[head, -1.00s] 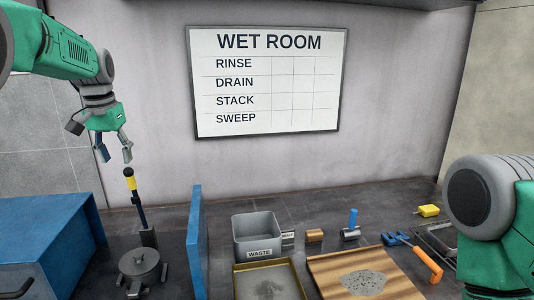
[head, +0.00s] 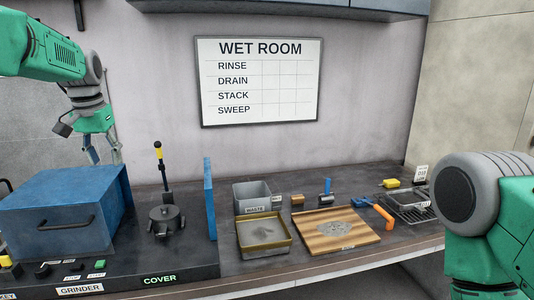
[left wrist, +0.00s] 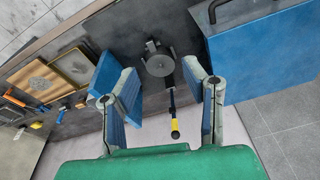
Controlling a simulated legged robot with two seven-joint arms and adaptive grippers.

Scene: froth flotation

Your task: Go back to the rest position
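My left gripper (head: 103,152) hangs at the left in the head view, above and behind the blue grinder box (head: 65,215). Its fingers are spread and nothing is between them. In the left wrist view the open fingers (left wrist: 162,98) frame the yellow-and-black handle (left wrist: 175,130) and the dark round lidded pot (left wrist: 160,66), both well beyond the fingertips. My right arm shows at the right edge of the head view, but its gripper is out of view.
On the bench are a grey waste bin (head: 252,196), a tray with grey powder (head: 264,252), a wooden board (head: 365,236), an orange-handled tool (head: 383,215), a wire rack (head: 408,216) and a yellow block (head: 391,183). A blue upright panel (head: 209,199) stands beside the pot (head: 165,220).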

